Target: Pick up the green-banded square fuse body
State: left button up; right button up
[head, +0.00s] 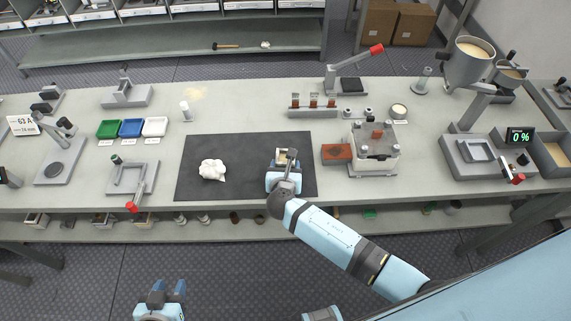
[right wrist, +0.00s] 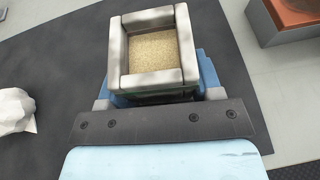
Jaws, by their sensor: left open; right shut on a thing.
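The square fuse body (right wrist: 117,52) has pale grey walls and an open top with sandy grain inside. In the right wrist view it sits between the blue fingers of my right gripper (right wrist: 155,80), which is shut on it. A thin dark greenish strip shows low on its near side; the rest of its band is hidden. In the head view the fuse body (head: 282,154) is over the right part of the dark mat (head: 240,180). I cannot tell whether it touches the mat. My left gripper (head: 161,291) is open and empty at the bottom left, away from the bench.
A crumpled white cloth (head: 212,170) lies on the mat, left of my right gripper. A reddish-brown block (head: 336,154) and a clamp fixture (head: 374,150) stand to the right. Green, blue and white trays (head: 131,128) are at the left.

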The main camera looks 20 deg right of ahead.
jog(key=shift+r, duration=0.15)
notch_tip(320, 180, up, 19)
jog(key=shift+r+p, duration=0.2)
jog(key=shift+p, duration=0.15)
dwell(1.4)
jog(key=shift+r, duration=0.15)
jog(key=shift+d, duration=0.15)
